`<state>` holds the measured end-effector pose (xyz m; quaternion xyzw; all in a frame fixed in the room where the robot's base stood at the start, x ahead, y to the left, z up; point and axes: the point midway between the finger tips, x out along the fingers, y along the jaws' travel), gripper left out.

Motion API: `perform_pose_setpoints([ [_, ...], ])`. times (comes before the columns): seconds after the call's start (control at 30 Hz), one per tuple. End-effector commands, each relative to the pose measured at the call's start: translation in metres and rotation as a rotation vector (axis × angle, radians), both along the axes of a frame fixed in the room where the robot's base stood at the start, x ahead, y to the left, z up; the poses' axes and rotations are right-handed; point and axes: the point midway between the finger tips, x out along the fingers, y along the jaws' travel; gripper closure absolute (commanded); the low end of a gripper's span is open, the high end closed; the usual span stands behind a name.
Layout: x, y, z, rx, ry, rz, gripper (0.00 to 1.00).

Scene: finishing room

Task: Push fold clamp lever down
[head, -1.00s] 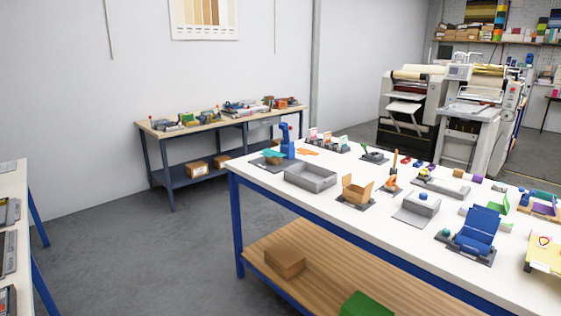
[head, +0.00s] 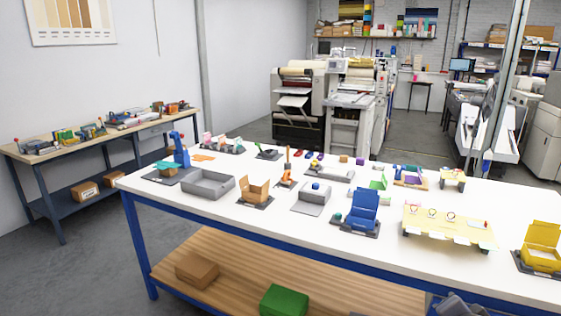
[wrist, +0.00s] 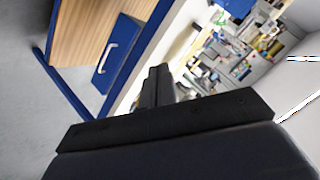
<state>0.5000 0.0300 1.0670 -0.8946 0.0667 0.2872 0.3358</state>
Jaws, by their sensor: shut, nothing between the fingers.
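A small fixture with an upright orange lever (head: 288,166) on a dark base stands on the white-topped table (head: 290,222) in the head view. It looks like a clamp with its lever raised, but I cannot be sure it is the fold clamp. Another small dark fixture with a thin lever (head: 266,152) stands farther back to its left. My gripper (wrist: 160,72) shows in the wrist view, its dark fingers together and empty. It is apart from both fixtures, which I cannot make out in that view.
A grey tray (head: 208,185), an open cardboard box (head: 254,190), a blue folded stand (head: 362,210) and a yellow board (head: 448,228) crowd the tabletop. A blue drawer with a pale handle (wrist: 119,52) is under the table edge. Grey floor at left is clear.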

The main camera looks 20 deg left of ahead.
Motion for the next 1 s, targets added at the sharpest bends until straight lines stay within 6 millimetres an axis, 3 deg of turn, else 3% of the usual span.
perform_pose_setpoints([
  [0.1, 0.044, 0.035, 0.016, 0.215, -0.094, 0.040, 1.00],
  [0.2, 0.070, 0.069, 0.025, 0.419, -0.131, 0.101, 1.00],
  [0.3, 0.085, 0.101, 0.029, 0.615, -0.122, 0.172, 1.00],
  [0.5, 0.093, 0.145, 0.029, 0.893, -0.037, 0.285, 1.00],
  [0.67, 0.092, 0.157, 0.029, 0.982, 0.010, 0.321, 1.00],
  [1.0, 0.091, 0.158, 0.029, 0.992, 0.013, 0.323, 1.00],
])
